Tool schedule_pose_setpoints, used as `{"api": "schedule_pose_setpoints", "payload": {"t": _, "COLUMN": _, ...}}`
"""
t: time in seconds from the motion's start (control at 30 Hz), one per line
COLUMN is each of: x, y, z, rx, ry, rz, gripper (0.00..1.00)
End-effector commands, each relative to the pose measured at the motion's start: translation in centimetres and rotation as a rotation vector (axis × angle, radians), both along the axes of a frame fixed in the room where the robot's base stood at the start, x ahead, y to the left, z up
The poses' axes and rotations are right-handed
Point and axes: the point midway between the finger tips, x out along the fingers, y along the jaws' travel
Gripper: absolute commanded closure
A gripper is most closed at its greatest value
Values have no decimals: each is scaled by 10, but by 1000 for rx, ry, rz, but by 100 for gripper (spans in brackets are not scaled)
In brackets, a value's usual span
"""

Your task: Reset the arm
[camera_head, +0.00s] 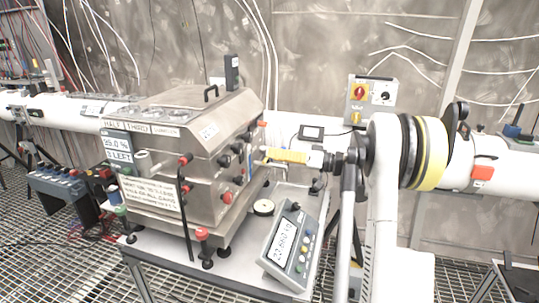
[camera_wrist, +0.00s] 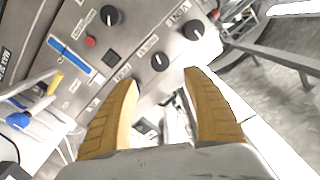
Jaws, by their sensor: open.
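My gripper (camera_head: 268,154) has yellow fingers and points left at the side of a steel box machine (camera_head: 155,165) in the head view. In the wrist view my gripper (camera_wrist: 160,76) has its two fingers spread apart with nothing between them. Beyond the fingertips is a steel panel (camera_wrist: 140,35) with black knobs (camera_wrist: 159,62) and a blue strip (camera_wrist: 72,53). I cannot tell whether the fingertips touch the panel.
A grey display unit (camera_head: 291,245) and a round dark disc (camera_head: 263,207) sit on the machine's table. A control box (camera_head: 371,94) is on the back wall. A white pipe (camera_head: 505,165) runs to the right. Blue-grey boxes (camera_head: 60,185) stand at the left.

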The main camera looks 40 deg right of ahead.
Motion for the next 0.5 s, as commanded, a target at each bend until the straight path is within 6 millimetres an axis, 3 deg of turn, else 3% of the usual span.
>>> {"api": "schedule_pose_setpoints", "payload": {"t": 0.37, "x": 0, "y": 1, "z": 0, "rx": 0, "ry": 1, "rz": 1, "gripper": 41}}
{"api": "schedule_pose_setpoints", "payload": {"t": 0.5, "x": 3, "y": 25, "z": 5, "rx": -11, "ry": 58, "rz": 13, "gripper": 41}}
